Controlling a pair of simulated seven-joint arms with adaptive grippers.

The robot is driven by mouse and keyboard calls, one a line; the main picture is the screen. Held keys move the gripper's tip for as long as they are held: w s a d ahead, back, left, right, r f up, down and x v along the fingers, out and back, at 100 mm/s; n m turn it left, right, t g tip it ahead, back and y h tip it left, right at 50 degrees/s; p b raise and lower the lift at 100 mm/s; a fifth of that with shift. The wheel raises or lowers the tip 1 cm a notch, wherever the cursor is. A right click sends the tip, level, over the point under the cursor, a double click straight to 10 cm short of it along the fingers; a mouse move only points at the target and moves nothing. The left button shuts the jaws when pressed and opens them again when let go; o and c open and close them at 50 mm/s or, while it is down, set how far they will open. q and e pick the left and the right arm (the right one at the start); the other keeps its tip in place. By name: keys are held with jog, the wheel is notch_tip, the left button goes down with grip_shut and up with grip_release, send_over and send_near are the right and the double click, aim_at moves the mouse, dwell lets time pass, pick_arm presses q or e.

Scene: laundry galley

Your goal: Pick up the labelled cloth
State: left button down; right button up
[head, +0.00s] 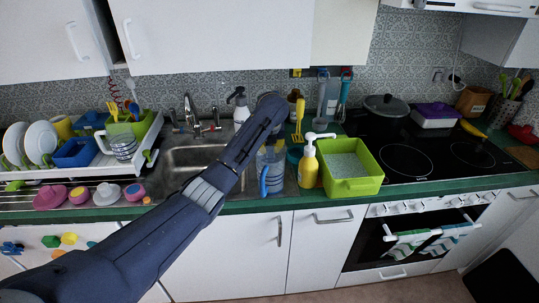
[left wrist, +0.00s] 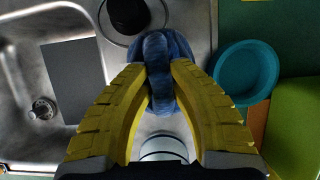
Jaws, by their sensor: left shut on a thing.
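In the left wrist view, the two yellow fingers of my left gripper (left wrist: 158,78) are closed on a bunched, folded blue cloth (left wrist: 160,48). Its folds stick out between and beyond the fingertips, beside the steel sink. No label shows on the visible part. In the head view my left arm reaches across the sink to the counter, and the fingers are hidden behind it, so I cannot make out the cloth there. My right gripper is in neither view.
A clear jug with a blue handle (head: 264,185) stands below my arm's end. A teal bowl (left wrist: 246,72) lies right of the fingers. A yellow pump bottle (head: 308,168) and a green tub (head: 368,185) stand to the right. Dish rack left, hob right.

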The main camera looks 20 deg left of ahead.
pick_arm(q)
notch_tip(320, 180, up, 10)
dwell(0.7)
